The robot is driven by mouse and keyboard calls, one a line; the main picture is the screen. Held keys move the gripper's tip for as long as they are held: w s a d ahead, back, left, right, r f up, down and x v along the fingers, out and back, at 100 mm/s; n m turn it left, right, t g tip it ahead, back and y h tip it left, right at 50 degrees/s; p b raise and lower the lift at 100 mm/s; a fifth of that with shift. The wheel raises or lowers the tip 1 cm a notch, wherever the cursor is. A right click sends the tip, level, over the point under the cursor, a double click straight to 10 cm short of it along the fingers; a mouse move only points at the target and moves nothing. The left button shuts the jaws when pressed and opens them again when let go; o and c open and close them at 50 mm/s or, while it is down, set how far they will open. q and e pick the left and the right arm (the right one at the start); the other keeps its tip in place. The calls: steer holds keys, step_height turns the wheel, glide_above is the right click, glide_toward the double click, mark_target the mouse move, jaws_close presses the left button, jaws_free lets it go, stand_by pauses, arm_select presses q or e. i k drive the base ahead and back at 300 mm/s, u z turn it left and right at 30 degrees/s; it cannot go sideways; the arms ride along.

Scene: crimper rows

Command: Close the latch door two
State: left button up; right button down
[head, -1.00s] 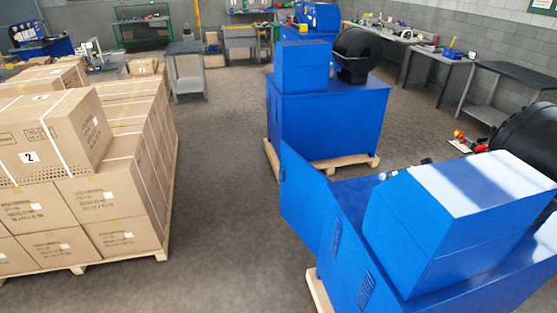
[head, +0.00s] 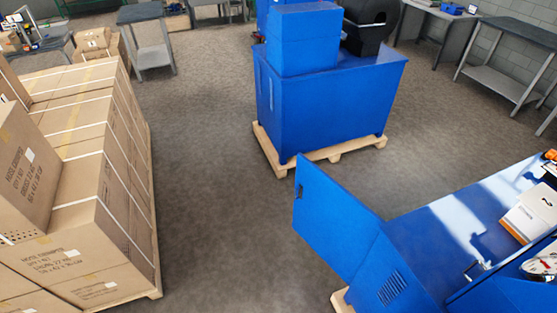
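A blue latch door (head: 334,222) stands swung open from the near blue machine cabinet (head: 440,235) at the lower right in the head view. A small dark latch slot shows near the door's upper left edge. The cabinet side below the door has louvred vents. I see no number on the door, so I cannot tell whether it is door two. Neither of my grippers is in view.
Another blue machine (head: 325,110) stands on a wooden pallet (head: 335,150) farther back. Stacked cartons (head: 75,190) on a pallet fill the left. Grey floor (head: 215,200) between them is clear. A white box (head: 535,212) lies on the near cabinet at right. Grey tables stand at the back.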

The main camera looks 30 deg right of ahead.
mark_target(342, 230)
steer(key=i, duration=0.95)
steer(key=z, duration=0.2)
